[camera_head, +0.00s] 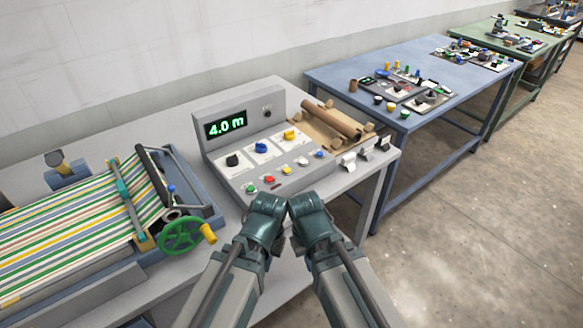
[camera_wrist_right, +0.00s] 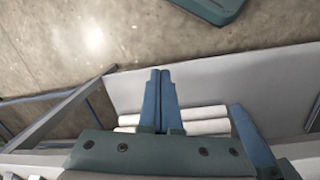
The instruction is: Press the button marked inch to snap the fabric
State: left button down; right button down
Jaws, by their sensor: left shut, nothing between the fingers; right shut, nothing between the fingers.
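The grey control panel (camera_head: 262,150) stands on the table with a green "4.0 m" display (camera_head: 226,124). Its sloped face has black, blue and yellow knobs, and below them a row of small buttons: green (camera_head: 250,188), red (camera_head: 269,180), yellow (camera_head: 286,170), white (camera_head: 302,161) and blue (camera_head: 319,154). I cannot read which is marked inch. Striped fabric (camera_head: 75,232) lies on the blue-framed press at left. My left gripper (camera_head: 267,203) is shut and empty, in front of the panel's near edge. My right gripper (camera_wrist_right: 160,72) is shut and empty, close beside it.
A green handwheel (camera_head: 181,235) with a yellow handle juts from the press, left of my grippers. A brown roll (camera_head: 332,118) lies right of the panel. A blue table (camera_head: 430,80) with other devices stands behind. Bare floor (camera_head: 480,220) is at right.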

jog(key=w+a+r+m+t+y+p, duration=0.1)
jog(key=w+a+r+t+y+p, duration=0.15)
jog(key=w+r+p, duration=0.45)
jog(key=w+a+r+m+t+y+p, duration=0.1)
jog(key=w+a+r+y+p, duration=0.25)
jog(key=w+r, duration=0.4)
notch_tip(320, 180, up, 8)
jog(key=f+m+t+y+p, duration=0.1)
jog(key=m+t+p, duration=0.1)
jog(key=t+p, duration=0.25)
send_over(287, 170)
jog(key=shift+s+d+r+g, duration=0.3)
jog(key=shift+s+g, duration=0.1)
jog(key=shift+g, duration=0.1)
jog(key=shift+f, duration=0.15)
notch_tip(287, 170, down, 9)
jog(key=b, duration=0.8)
jog(key=shift+b, duration=0.35)
jog(key=shift+f+b, duration=0.25)
jog(key=shift+b, duration=0.05)
